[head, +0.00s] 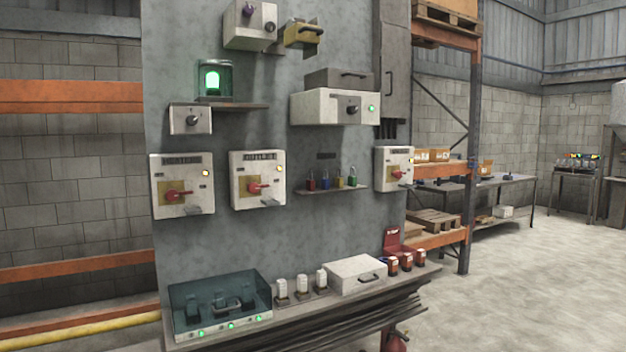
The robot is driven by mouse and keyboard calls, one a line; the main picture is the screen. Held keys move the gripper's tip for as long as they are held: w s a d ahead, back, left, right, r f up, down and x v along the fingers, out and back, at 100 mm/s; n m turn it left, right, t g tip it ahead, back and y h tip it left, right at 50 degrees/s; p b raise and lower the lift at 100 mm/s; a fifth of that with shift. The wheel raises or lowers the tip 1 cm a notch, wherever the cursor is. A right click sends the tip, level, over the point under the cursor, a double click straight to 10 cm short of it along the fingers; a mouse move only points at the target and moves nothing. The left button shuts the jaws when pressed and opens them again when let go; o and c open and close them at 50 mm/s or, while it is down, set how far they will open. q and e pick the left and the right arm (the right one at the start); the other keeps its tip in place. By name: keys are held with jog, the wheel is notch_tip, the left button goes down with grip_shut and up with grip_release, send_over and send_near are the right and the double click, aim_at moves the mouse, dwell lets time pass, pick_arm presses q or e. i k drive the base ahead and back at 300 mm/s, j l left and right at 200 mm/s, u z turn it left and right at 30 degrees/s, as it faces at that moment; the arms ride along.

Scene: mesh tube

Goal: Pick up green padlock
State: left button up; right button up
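Several small padlocks stand in a row on a narrow shelf (333,191) on the grey wall panel. From left to right I see a red padlock (311,184), a blue padlock (326,183), a green padlock (339,183) and a yellow padlock (352,180). The green padlock is between the blue and yellow ones and appears upright. They are small in the picture, so fine detail is unclear. Neither of my grippers is in view.
Switch boxes with red handles (258,180) flank the padlock shelf. Below is a bench ledge (300,312) with a clear teal box (220,306), a white case (356,274) and small bottles. Open concrete floor (520,280) lies to the right.

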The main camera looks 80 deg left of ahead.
aim_at(351, 180)
jog(key=u, duration=2.55)
jog(key=i+z, duration=0.35)
jog(key=i, duration=0.15)
jog(key=i+l+z, duration=0.25)
jog(key=i+z, duration=0.25)
jog(key=i, duration=0.4)
jog(key=i+j+z, duration=0.1)
jog(key=i+z, duration=0.4)
jog(key=i, duration=0.35)
jog(key=i+u, duration=0.45)
jog(key=i+l+u, duration=0.15)
jog(key=u, duration=0.25)
jog(key=i+l+u, duration=0.3)
jog(key=i+u, duration=0.15)
jog(key=i+l+u, duration=0.25)
jog(key=u, duration=0.15)
jog(key=l, duration=0.1)
